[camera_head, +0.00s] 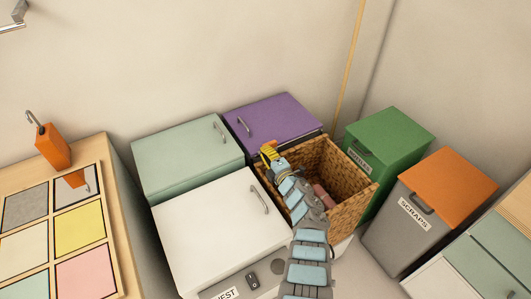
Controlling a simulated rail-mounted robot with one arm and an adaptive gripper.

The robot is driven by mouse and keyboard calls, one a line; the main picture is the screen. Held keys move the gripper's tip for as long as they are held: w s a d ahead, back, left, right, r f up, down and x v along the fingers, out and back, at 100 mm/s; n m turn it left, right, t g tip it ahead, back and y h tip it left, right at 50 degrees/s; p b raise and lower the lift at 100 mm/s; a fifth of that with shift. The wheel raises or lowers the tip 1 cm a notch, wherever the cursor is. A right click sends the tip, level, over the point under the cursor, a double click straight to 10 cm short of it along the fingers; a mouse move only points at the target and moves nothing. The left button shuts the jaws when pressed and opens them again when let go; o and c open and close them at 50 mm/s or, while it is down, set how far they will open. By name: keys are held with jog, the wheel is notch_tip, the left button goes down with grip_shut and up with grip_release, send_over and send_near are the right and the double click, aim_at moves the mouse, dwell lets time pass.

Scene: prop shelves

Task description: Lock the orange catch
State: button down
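An orange block (53,148) with a thin grey hooked bar at its top, like a padlock, stands upright at the far back edge of the wooden table on the left. It is the likely orange catch. The hook looks raised, with its free end apart from the block, though it is small in view. My gripper (268,151) is far to the right of it, at the left rim of the wicker basket. Its end looks yellow and dark. The fingers are too small and too covered to show whether they are open or shut, or touching the basket.
The wooden table (113,200) bears a panel of coloured squares (78,228). Pale green (185,150), white (220,230) and purple (272,115) boxes stand centrally. The wicker basket (350,195) holds a pinkish item (323,195). Green (388,140) and orange-lidded (448,185) bins stand right.

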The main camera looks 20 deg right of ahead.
jog(key=shift+w+a+m+h, duration=0.1)
jog(key=shift+m+h, duration=0.3)
jog(key=shift+h, duration=0.25)
jog(key=shift+w+a+m+h, duration=0.1)
jog(key=shift+m+h, duration=0.3)
jog(key=shift+h, duration=0.25)
dwell(0.4)
jog(key=shift+w+a, duration=0.2)
jog(key=shift+w, duration=0.05)
dwell(0.7)
jog(key=shift+w+a+b, duration=0.2)
jog(key=shift+w+b, duration=0.15)
jog(key=shift+b, duration=0.2)
jog(key=shift+w, duration=0.2)
dwell(0.3)
jog(key=shift+s+f, duration=0.15)
jog(key=shift+s, duration=0.55)
jog(key=s, duration=1)
jog(key=shift+s+d, duration=0.25)
jog(key=shift+s, duration=0.1)
dwell(0.5)
